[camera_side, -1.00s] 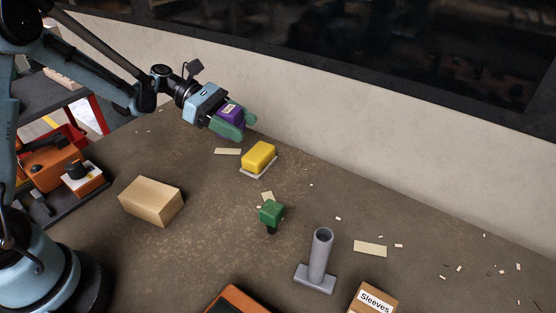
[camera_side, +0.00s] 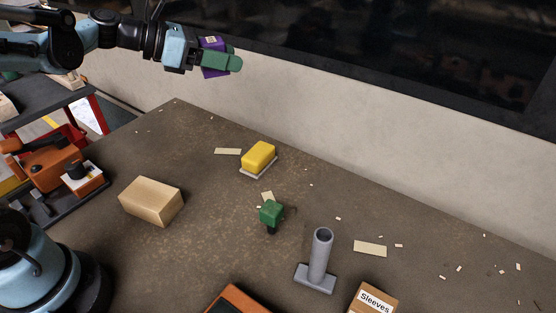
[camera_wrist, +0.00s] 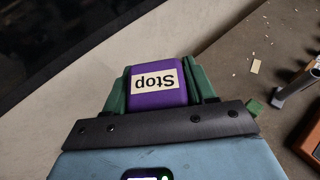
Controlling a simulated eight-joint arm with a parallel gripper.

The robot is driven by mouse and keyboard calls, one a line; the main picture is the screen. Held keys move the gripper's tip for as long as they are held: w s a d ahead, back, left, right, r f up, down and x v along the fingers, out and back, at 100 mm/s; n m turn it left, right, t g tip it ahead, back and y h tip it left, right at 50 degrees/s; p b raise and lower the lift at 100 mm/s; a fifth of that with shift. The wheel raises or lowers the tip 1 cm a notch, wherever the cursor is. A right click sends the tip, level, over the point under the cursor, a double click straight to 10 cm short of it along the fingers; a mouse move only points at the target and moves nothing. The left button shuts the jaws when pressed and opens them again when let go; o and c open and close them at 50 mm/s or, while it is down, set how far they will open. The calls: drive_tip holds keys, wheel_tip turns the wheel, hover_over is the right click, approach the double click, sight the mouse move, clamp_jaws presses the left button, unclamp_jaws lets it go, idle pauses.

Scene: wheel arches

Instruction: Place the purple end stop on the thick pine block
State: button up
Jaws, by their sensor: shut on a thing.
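The purple end stop (camera_side: 211,60) is held between the green fingers of my gripper (camera_side: 222,61), high above the bench at the upper left of the side view. In the wrist view the end stop (camera_wrist: 156,86) shows a pale "Stop" label, upside down, between the two fingers (camera_wrist: 158,88). The thick pine block (camera_side: 151,201) lies on the bench at the left of the side view, well below my gripper. Its top is bare. The pine block is not in the wrist view.
A yellow block on a grey plate (camera_side: 258,157), a green knob-like piece (camera_side: 271,214), a grey upright tube on a base (camera_side: 319,262) and a "Sleeves" box (camera_side: 374,300) stand on the bench. An orange item (camera_side: 236,301) is at the front edge. A pale wall runs behind.

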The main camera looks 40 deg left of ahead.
drive_tip(key=s+r+n+y, duration=0.1)
drive_tip(key=s+a+r+n+t+y, duration=0.1)
drive_tip(key=r, duration=0.1)
drive_tip(key=s+r+n+y, duration=0.1)
drive_tip(key=s, duration=0.1)
drive_tip(key=shift+a+r+t+y, duration=0.15)
drive_tip(key=shift+a+t+y, duration=0.15)
drive_tip(key=shift+a, duration=0.1)
drive_tip(key=w+d+f+m+g+h, duration=0.1)
drive_tip(key=d+f+m+g+h, duration=0.15)
drive_tip(key=d, duration=0.65)
drive_tip(key=d+f+m+g+h, duration=0.2)
drive_tip(key=d+m+g+h, duration=0.15)
drive_tip(key=d, duration=0.65)
drive_tip(key=w+d+f+m+g+h, duration=0.1)
drive_tip(key=d+f+m+g+h, duration=0.15)
drive_tip(key=d, duration=0.65)
drive_tip(key=s+d+f+m+g, duration=0.55)
drive_tip(key=s+d, duration=0.35)
drive_tip(key=d, duration=0.2)
drive_tip(key=s+d+f+m+g, duration=0.5)
drive_tip(key=s+d, duration=0.3)
drive_tip(key=d, duration=0.3)
hover_over(422, 308)
drive_tip(key=shift+t, duration=0.4)
wheel_tip(422, 308, down, 8)
drive_tip(key=shift+r, duration=0.1)
drive_tip(key=shift+f, duration=2.1)
drive_tip(key=shift+f, duration=0.15)
